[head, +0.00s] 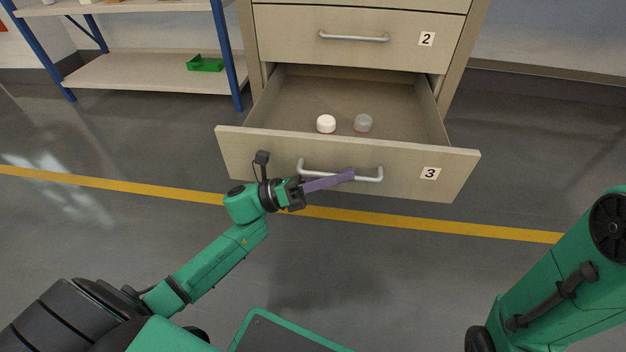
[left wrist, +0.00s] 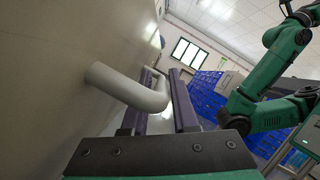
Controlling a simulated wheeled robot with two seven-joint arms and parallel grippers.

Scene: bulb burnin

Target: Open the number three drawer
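The number three drawer (head: 390,183) is pulled well out of the cabinet, and its inside shows from above. Its front bears a label with a 3 (head: 430,173) and a grey bar handle (head: 368,178). My left gripper (head: 335,180) is at this handle, with its purple fingers across the bar. In the left wrist view, the handle (left wrist: 135,90) passes between the two fingers (left wrist: 160,115), which lie close on either side of it. They look shut on it. My right arm shows at the right of the head view, but its gripper is not visible.
A white round item (head: 326,123) and a grey one (head: 363,123) sit in the drawer. The number two drawer (head: 370,50) above is shut. A shelf rack (head: 140,72) with a green bin (head: 206,63) stands at left. The floor in front is clear.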

